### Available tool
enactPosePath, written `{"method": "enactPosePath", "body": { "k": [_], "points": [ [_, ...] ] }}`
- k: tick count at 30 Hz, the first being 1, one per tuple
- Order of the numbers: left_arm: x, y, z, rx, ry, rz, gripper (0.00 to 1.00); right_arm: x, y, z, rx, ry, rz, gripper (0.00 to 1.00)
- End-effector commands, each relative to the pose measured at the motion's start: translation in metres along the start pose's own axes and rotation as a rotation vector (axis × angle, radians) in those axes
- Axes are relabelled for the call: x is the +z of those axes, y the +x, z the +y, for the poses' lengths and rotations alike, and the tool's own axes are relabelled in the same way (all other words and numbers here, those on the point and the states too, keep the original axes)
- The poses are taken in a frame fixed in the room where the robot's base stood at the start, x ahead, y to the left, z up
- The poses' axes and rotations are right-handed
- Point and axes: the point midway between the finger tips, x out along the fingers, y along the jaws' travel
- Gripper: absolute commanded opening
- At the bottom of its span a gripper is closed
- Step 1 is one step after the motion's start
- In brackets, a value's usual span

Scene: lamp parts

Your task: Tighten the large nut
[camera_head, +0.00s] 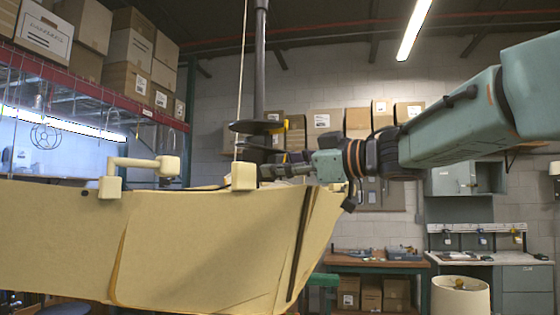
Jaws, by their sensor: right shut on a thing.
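A dark vertical pole (260,60) comes down from the top of the head view, with a flat black disc (250,127) around its lower part. My right gripper (265,172) reaches in from the right, just below the disc. It is shut on a dark part at the pole's lower end, which I take to be the large nut. The fingers and the tan panel's edge hide most of this part, so its thread and seating cannot be seen. My left gripper is not in view.
A large tan panel (200,245) with cream fittings (110,187) fills the lower left, close under the right gripper. A thin pale cord (241,75) hangs beside the pole. A cream lampshade (460,297), workbenches (375,258) and boxed shelves (128,45) stand farther back.

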Motion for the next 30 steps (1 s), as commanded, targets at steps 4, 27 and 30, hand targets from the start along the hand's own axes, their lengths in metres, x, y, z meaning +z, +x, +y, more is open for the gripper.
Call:
{"method": "enactPosePath", "body": {
  "k": [4,27,30],
  "points": [
    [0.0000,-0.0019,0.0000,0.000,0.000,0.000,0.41,0.0006,-0.0008,-0.0005,-0.001,-0.064,0.000,0.12],
    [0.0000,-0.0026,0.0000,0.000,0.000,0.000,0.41,0.0010,-0.0006,-0.0011,-0.002,-0.128,0.000,0.52],
    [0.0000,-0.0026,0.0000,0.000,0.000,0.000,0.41,0.0007,-0.0005,-0.0010,-0.001,-0.128,0.000,0.60]
  ]
}}
